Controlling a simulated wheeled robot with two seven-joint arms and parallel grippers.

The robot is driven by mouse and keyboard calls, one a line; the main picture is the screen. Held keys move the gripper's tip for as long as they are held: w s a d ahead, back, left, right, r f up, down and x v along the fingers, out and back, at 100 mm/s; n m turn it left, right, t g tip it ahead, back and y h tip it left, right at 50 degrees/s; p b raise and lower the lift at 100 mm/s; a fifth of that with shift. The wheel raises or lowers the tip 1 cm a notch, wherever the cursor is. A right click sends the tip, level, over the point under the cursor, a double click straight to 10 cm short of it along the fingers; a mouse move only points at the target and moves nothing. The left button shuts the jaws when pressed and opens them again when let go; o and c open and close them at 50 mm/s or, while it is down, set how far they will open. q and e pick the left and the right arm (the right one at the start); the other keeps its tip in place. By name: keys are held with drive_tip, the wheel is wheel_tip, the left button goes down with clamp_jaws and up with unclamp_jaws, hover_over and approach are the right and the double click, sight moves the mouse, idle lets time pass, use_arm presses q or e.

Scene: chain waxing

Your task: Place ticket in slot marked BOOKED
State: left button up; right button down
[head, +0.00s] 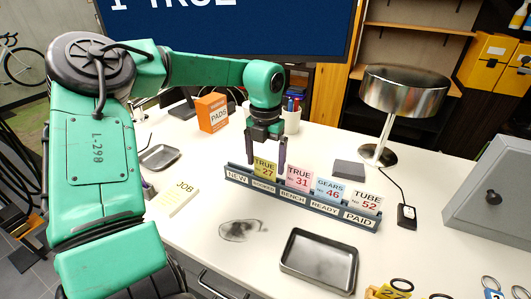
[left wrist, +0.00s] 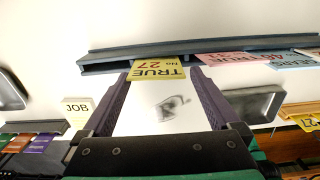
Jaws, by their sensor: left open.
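The yellow ticket (head: 264,167), reading TRUE No 27, stands in the dark rack (head: 372,226) behind the second label (head: 264,186), whose small letters look like BOOKED. My left gripper (head: 267,163) is open above the rack, its fingers on either side of this ticket. In the left wrist view the yellow ticket (left wrist: 157,68) lies between the spread fingertips, with gaps at its sides. The ticket's lower edge is hidden by the rack front. The slot labelled NEW (head: 237,176) holds no ticket. My right gripper is not in view.
A pink ticket (head: 299,178), a blue ticket (head: 329,188) and a white ticket (head: 367,200) stand further right in the rack. A black tray (head: 318,282) lies in front. A lamp (head: 404,92) and an orange box (head: 211,112) stand behind. A JOB pad (head: 180,197) lies left.

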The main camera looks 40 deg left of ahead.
use_arm(q)
drive_tip(key=r+b, duration=0.1)
drive_tip(key=r, duration=0.2)
drive_tip(key=r+b, duration=0.1)
drive_tip(key=r, duration=0.1)
drive_tip(key=shift+w+a+r+b, duration=0.1)
drive_tip(key=shift+w+a+b, duration=0.05)
drive_tip(key=shift+w+b, duration=0.15)
wheel_tip(320, 180, up, 6)
drive_tip(key=shift+s+r+b, duration=0.2)
drive_tip(key=shift+b, duration=0.2)
